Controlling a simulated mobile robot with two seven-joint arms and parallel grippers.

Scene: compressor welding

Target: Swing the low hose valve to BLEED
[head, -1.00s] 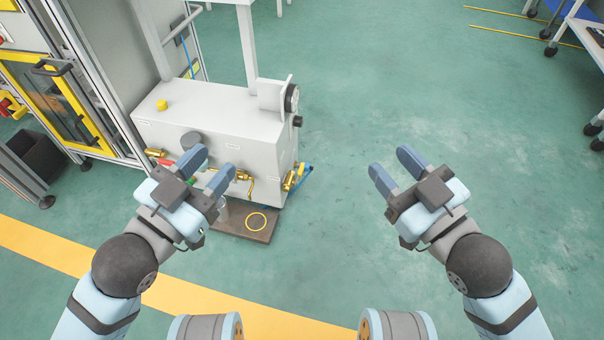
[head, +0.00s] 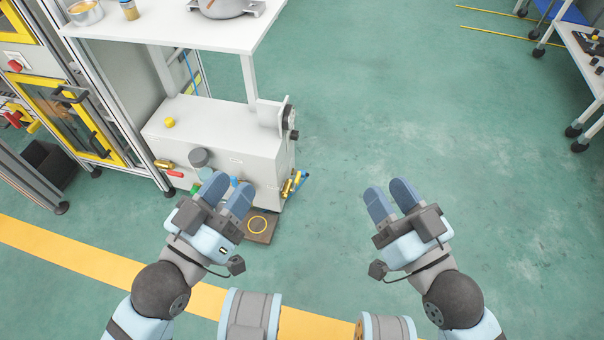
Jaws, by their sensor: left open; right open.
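A light grey cabinet unit (head: 215,132) stands left of centre with fittings low on its front face. These include a brass fitting with a red part (head: 168,166), a small green part (head: 194,187) and a blue part (head: 234,181) just above my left gripper. Brass fittings (head: 288,188) with a blue piece sit at its right corner. I cannot tell which is the low hose valve; much of the front is hidden behind my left gripper. My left gripper (head: 227,189) is open in front of this face, with no visible hold. My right gripper (head: 389,192) is open and empty over bare floor.
A white tabletop (head: 165,25) with a metal part and containers stands above the unit. A yellow-framed enclosure (head: 65,115) is at left. The green floor at centre right is clear.

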